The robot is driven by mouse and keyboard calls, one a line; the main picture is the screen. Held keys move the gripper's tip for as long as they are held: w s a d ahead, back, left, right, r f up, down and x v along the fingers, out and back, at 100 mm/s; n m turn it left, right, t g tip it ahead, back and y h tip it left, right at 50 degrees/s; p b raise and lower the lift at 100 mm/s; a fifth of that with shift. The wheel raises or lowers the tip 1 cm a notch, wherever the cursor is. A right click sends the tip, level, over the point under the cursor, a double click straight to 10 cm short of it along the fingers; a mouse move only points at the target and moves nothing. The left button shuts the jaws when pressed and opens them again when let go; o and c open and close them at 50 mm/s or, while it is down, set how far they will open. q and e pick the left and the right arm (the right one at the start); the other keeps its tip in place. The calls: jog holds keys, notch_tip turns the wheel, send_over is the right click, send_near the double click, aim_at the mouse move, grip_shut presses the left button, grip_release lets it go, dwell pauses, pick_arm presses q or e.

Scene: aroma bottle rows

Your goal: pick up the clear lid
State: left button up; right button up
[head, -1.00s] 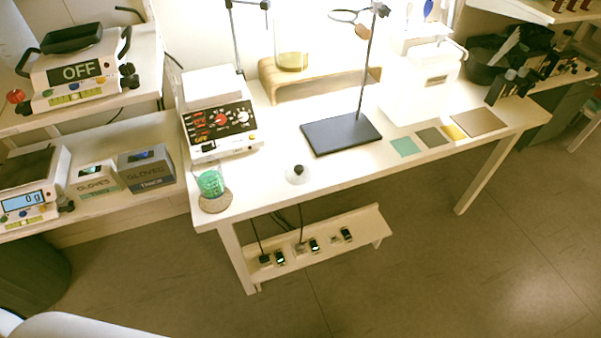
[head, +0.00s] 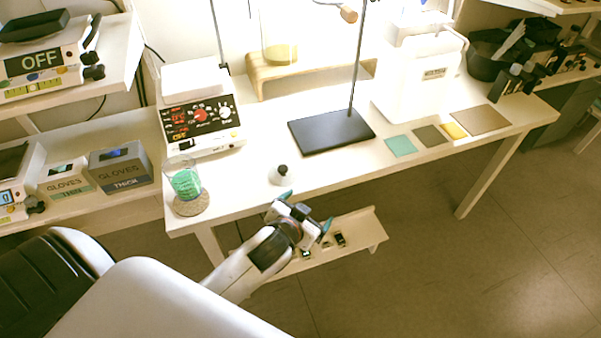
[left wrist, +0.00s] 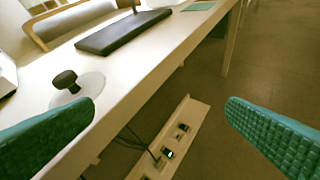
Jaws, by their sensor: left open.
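The clear lid (head: 280,177) with a dark round knob lies on the white table near its front edge. In the left wrist view the lid (left wrist: 88,86) is a see-through disc at left, its black knob upright. My left gripper (head: 306,212) is in front of the table's front edge, to the right of and nearer than the lid. Its teal fingers (left wrist: 160,133) are spread wide with nothing between them, and the lid is beyond the left finger. My right gripper is not in view.
A glass of green liquid (head: 185,182) stands on a cork coaster (head: 191,206) left of the lid. A hotplate (head: 203,125) and a dark stand base (head: 331,132) are behind it. A low shelf (head: 362,232) with small devices is below the table.

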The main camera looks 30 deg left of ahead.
pick_arm(q)
jog(key=w+d+r+m+t+h, duration=0.2)
jog(key=w+d+r+t+h, duration=0.15)
jog(key=r, duration=0.45)
jog(key=w+d+r+m+t+h, duration=0.2)
jog(key=w+d+r+m+t, duration=0.1)
jog(key=w+r, duration=0.3)
jog(key=s+d+r+m+g+h, duration=0.1)
jog(key=d+r+m+g+h, duration=0.1)
jog(key=d+r+m+h, duration=0.6)
jog(key=m+g+y, duration=0.7)
jog(key=g+y, duration=0.6)
jog(key=g, duration=0.3)
send_over(283, 168)
notch_tip(283, 168, down, 10)
notch_tip(283, 168, down, 5)
jog(key=shift+s+a+f, duration=0.1)
jog(key=shift+f, duration=3.1)
